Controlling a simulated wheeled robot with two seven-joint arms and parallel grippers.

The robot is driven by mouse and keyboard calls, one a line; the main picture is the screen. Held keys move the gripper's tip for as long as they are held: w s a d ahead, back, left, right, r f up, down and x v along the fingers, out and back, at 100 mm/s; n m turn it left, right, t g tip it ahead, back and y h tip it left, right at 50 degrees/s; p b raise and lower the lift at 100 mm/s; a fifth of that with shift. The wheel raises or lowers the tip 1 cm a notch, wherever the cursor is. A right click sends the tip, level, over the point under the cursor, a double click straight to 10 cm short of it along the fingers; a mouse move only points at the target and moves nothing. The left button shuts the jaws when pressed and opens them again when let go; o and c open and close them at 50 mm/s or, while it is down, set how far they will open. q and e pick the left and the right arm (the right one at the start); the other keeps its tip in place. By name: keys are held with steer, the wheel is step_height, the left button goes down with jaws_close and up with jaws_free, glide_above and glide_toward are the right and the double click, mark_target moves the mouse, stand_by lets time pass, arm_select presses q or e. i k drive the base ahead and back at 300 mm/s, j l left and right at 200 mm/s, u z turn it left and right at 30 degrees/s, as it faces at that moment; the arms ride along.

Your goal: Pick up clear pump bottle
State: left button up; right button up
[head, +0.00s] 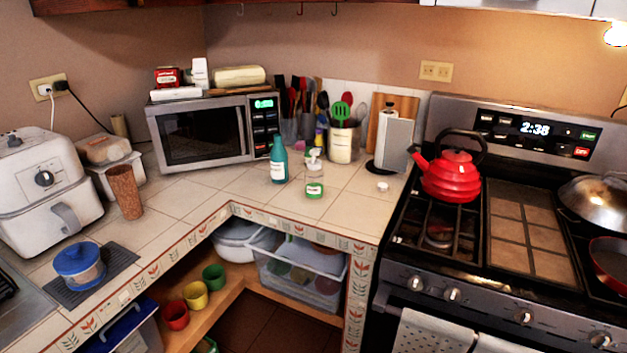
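A clear pump bottle (314,177) with a white pump top and a green label stands upright on the tiled counter (345,212), near its front edge at the corner. A teal bottle (278,162) stands close to its left and a little behind it. Nothing covers the clear bottle from this view. Neither of my grippers is in view.
A microwave (205,133) and utensil holders (343,142) stand behind. A small white lid (383,186) lies to the right. The stove with a red kettle (452,175) is farther right. Below the counter is an open shelf with a clear bin (300,272).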

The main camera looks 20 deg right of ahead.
mark_target(315, 179)
steer(key=i+j+z, duration=0.1)
steer(key=i+z, duration=0.15)
steer(key=i, duration=0.25)
steer(key=i+j+z, duration=0.25)
steer(key=i, duration=0.3)
steer(key=i+j+z, duration=0.25)
steer(key=i, duration=0.25)
